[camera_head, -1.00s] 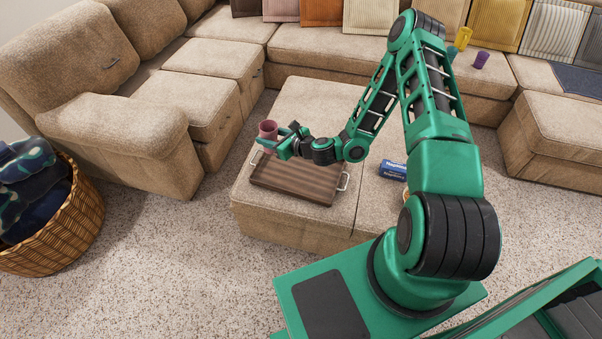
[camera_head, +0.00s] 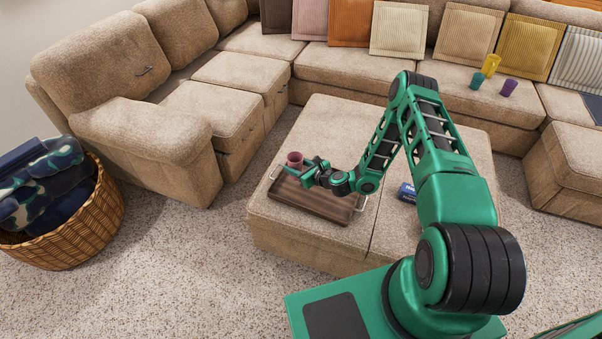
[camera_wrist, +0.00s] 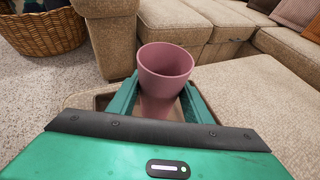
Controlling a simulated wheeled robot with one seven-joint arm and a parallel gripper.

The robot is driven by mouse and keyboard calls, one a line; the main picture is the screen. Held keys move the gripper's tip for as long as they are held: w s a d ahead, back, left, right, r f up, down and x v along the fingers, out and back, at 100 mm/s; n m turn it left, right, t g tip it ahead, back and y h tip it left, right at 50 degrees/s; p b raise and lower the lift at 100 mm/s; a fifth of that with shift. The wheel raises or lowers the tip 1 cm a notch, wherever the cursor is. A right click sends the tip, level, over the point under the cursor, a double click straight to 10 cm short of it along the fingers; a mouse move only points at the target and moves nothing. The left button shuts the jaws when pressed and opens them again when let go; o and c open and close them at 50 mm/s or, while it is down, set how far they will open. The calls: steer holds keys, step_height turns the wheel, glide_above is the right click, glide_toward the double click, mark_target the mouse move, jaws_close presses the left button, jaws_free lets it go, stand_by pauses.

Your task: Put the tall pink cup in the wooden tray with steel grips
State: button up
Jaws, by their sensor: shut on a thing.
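The tall pink cup (camera_head: 295,159) is upright between the fingers of my gripper (camera_head: 300,167), which is shut on it. In the wrist view the pink cup (camera_wrist: 165,72) stands mouth up between the two green fingers of my gripper (camera_wrist: 160,100). The dark wooden tray with steel grips (camera_head: 318,202) lies on the beige ottoman, and the cup is over its far left part. Whether the cup's base touches the tray floor is hidden. In the wrist view a bit of the tray (camera_wrist: 100,101) shows behind the fingers.
The beige ottoman (camera_head: 335,120) has free room behind the tray. A blue package (camera_head: 407,191) lies right of the tray, partly behind my arm. A wicker basket (camera_head: 75,225) is at left.

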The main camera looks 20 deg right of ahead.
steer(key=shift+w+d+f, duration=0.4)
steer(key=shift+d+f, duration=0.2)
steer(key=shift+d, duration=0.05)
steer(key=shift+f, duration=1.85)
steer(key=shift+f, duration=0.1)
steer(key=o, duration=1)
